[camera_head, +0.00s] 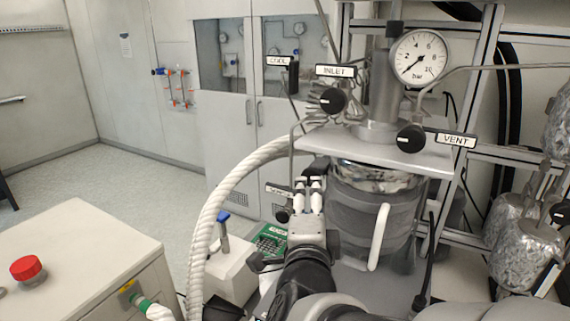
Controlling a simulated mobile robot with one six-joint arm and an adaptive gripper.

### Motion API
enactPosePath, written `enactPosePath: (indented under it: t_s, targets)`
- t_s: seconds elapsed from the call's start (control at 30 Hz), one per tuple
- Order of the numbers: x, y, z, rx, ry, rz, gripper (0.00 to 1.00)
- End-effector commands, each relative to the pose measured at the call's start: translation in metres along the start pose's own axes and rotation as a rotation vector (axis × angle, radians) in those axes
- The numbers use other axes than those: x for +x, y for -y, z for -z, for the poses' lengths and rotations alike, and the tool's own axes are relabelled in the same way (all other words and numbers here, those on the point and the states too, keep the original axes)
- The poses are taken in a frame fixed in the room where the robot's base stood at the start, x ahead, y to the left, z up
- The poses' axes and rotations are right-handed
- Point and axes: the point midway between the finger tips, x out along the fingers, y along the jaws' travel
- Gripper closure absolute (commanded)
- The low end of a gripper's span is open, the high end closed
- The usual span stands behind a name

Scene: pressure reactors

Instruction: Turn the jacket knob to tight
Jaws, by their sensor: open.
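My gripper (309,184) is in the middle of the view, pointing away from me, open, with its two light fingertips slightly apart. I see nothing between them. Just left of it is a small black knob (283,215), partly hidden by my gripper. Above that knob is a small label (279,190), too small and covered to read; I cannot tell for sure that this is the jacket knob. The reactor vessel (372,205) with its dark grey jacket stands right of my gripper. I cannot tell whether the gripper touches anything.
Black knobs labelled INLET (333,101) and VENT (411,138) sit by the metal top plate (385,150), below the pressure gauge (420,57). A thick white hose (207,220) curves left of my gripper. A cabinet with a red button (27,269) stands front left. Floor beyond is clear.

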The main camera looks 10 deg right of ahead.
Motion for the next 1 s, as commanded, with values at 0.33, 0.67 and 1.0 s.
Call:
enactPosePath:
  t_s: [0.33,0.67,1.0]
  targets:
    - [0.024,0.005,0.001,-0.006,-0.002,-0.003,0.44]
    - [0.086,-0.001,0.0,0.001,0.0,0.001,0.44]
    - [0.113,0.001,-0.001,0.001,0.003,0.002,0.44]
